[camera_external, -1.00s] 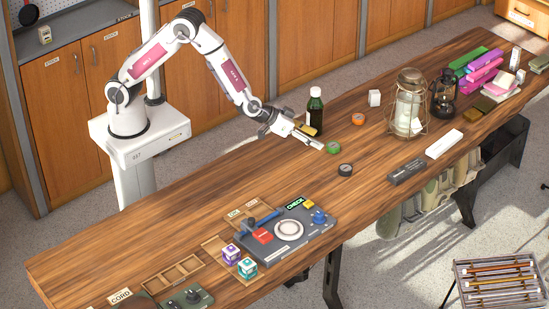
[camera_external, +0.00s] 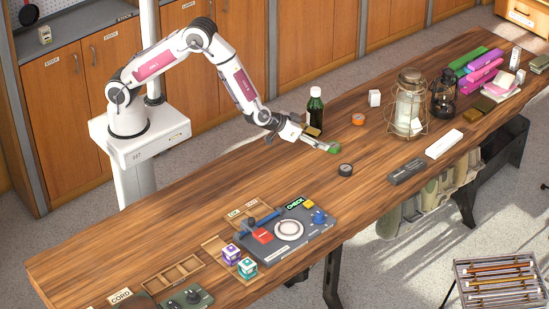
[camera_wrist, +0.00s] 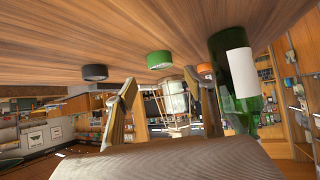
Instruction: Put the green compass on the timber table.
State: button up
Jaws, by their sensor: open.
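The green compass (camera_external: 334,150) lies on the timber table (camera_external: 190,207), around the middle of its length. It also shows in the wrist view (camera_wrist: 159,58), where the table surface is at the top, between and beyond the fingers. My gripper (camera_external: 326,147) is low over the table, its fingertips just left of the compass in the external view. In the wrist view my gripper (camera_wrist: 166,108) has its two fingers apart with nothing held between them. Whether a fingertip touches the compass I cannot tell.
A black compass (camera_external: 345,170) and an orange one (camera_external: 358,119) lie nearby. A dark green bottle (camera_external: 315,112) stands close behind my gripper. A wire-caged lantern (camera_external: 408,103) stands to the right. A grey board (camera_external: 318,233) lies in front. The table's left-centre is clear.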

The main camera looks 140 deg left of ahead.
aim_at(334, 144)
jog(key=shift+w+a+f, duration=0.15)
jog(key=shift+a+f, duration=0.2)
jog(key=shift+a, duration=0.05)
jog(key=shift+x, duration=2.6)
jog(key=c, duration=1.3)
jog(key=shift+r, duration=0.1)
notch_tip(334, 144, up, 10)
